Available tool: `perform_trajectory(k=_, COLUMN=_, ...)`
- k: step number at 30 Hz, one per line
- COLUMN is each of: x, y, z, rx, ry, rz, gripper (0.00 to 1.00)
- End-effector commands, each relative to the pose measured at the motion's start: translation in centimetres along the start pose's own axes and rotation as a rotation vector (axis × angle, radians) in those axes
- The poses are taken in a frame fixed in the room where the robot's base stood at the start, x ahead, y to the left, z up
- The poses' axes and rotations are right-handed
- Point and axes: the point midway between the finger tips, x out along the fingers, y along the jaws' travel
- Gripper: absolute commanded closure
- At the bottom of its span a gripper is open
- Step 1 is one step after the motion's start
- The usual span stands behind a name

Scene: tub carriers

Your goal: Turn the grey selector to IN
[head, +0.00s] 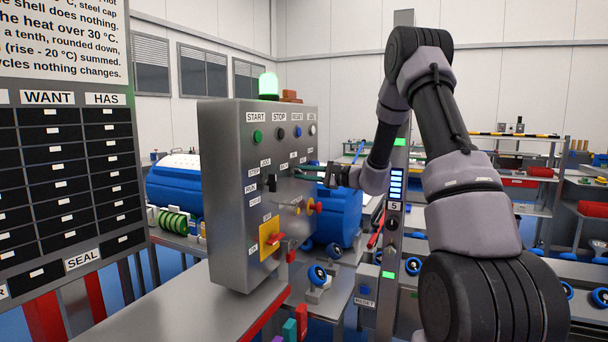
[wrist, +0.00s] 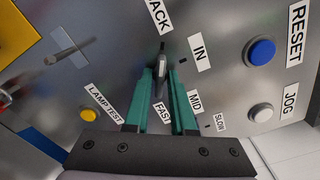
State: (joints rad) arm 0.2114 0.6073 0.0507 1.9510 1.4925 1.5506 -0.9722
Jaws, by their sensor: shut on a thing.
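The control box (head: 228,170) stands at the centre-left of the head view, its steel panel facing right. My gripper (head: 303,172) reaches it from the right, with its fingertips at the panel. In the wrist view, the teal fingers of my gripper (wrist: 162,77) are closed on the small grey selector (wrist: 161,60). The IN label (wrist: 199,52) lies right of the selector, and a partly cut label ending in ACK (wrist: 159,15) is above it. The fingers hide part of the selector, so I cannot tell which label it points to.
A blue button (wrist: 261,52) by RESET and a white button (wrist: 261,112) by JOG lie to the right. A yellow plate (head: 270,240) with a red handle is low on the panel. A green lamp (head: 268,84) glows on top of the box. A grey post (head: 391,190) stands right of it.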

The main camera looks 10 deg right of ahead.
Motion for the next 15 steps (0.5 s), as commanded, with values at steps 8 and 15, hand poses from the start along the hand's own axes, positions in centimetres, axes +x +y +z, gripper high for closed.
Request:
perform_trajectory(k=8, x=-0.04, y=0.06, z=-0.03, rx=0.089, ry=0.001, rz=0.001, gripper=1.0)
perform_trajectory(k=15, x=-0.07, y=0.08, z=-0.04, rx=0.275, ry=0.001, rz=0.001, gripper=1.0)
